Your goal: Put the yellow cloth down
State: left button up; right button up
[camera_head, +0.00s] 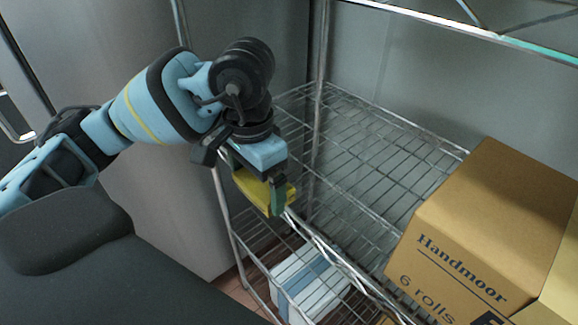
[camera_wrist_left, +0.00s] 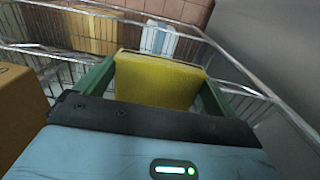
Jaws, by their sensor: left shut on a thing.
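The yellow cloth (camera_head: 256,187) is a flat, folded yellow block held in my left gripper (camera_head: 268,192). In the head view it is at the front edge of a wire shelf (camera_head: 365,150), near the shelf's left end. In the left wrist view the cloth (camera_wrist_left: 158,80) sits between the two green fingers, which are shut on it. I cannot tell whether the cloth touches the shelf wires. My right gripper is not in view.
A cardboard box (camera_head: 490,225) marked "Handmoor" stands on the shelf at the right. The shelf's left and middle are bare wire. A lower shelf holds a white and blue package (camera_head: 305,283). A metal post (camera_head: 318,90) rises at the back left corner.

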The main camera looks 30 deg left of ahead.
pick_arm(q)
jog(key=w, duration=0.9)
jog(key=shift+d+f+p, duration=0.3)
jog(key=shift+d+f, duration=0.05)
jog(key=shift+f, duration=0.05)
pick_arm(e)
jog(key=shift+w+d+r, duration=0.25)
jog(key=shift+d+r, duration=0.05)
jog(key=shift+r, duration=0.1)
pick_arm(q)
jog(key=shift+w, duration=0.15)
jog(key=shift+w, duration=0.25)
notch_tip(320, 180, down, 3)
jog(key=shift+f+p, duration=0.1)
jog(key=shift+p, duration=0.3)
jog(key=shift+f, duration=0.45)
jog(key=o, duration=0.6)
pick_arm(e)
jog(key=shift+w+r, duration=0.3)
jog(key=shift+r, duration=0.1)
